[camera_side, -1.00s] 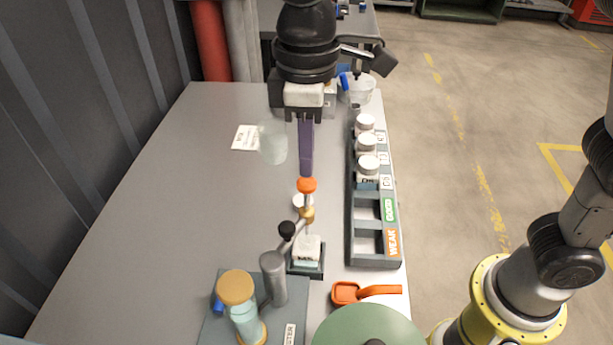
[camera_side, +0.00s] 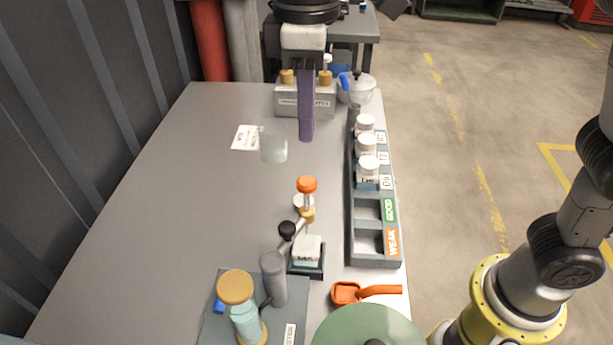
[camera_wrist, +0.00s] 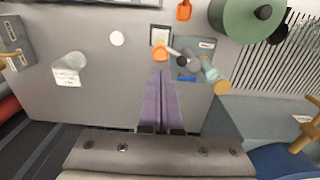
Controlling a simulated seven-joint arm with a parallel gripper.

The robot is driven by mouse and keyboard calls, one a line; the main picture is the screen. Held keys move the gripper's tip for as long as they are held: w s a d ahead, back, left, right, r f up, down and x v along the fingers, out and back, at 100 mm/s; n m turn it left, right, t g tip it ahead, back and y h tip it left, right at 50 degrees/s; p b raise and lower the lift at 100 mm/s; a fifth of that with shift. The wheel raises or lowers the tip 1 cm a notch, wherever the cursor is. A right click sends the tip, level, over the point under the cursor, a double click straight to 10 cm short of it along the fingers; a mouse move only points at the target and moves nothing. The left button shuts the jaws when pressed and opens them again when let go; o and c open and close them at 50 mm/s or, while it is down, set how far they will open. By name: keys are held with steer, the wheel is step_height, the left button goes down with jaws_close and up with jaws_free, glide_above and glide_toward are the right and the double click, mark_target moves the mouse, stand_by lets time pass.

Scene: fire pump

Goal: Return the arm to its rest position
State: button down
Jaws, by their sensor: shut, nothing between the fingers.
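My gripper (camera_side: 306,138) hangs over the far part of the grey table (camera_side: 180,190), with its purple fingers pointing down, together and empty. In the wrist view the gripper (camera_wrist: 161,74) shows its two fingers closed side by side. It is apart from the orange-topped valve fixture (camera_side: 307,185), which stands nearer the camera on the table. The fixture also shows in the wrist view, beyond the fingertips, with its orange part (camera_wrist: 159,54).
A rack (camera_side: 373,215) with white-capped jars runs along the right edge. A clear beaker (camera_side: 273,146) stands left of my gripper. A grey box (camera_side: 290,100) stands behind. A gold-lidded jar (camera_side: 238,288), orange scoop (camera_side: 347,293) and green round object (camera_side: 367,328) are at the front. The left table is clear.

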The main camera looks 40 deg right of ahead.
steer(key=s+d+r+m+t, duration=0.1)
steer(key=s+d+r+m, duration=0.15)
steer(key=d, duration=0.55)
steer(key=s+d+r+m+t, duration=0.1)
steer(key=s+d+r+m, duration=0.15)
steer(key=d, duration=0.55)
steer(key=s+d+f+m+t, duration=0.1)
steer(key=s+d+f+m, duration=0.1)
steer(key=s+d+f, duration=0.2)
steer(key=s+d+f+m+t, duration=0.2)
steer(key=s+d+f, duration=0.2)
steer(key=f, duration=0.7)
steer(key=shift+s+t, duration=0.3)
steer(key=shift+s, duration=0.55)
steer(key=shift+r, duration=0.1)
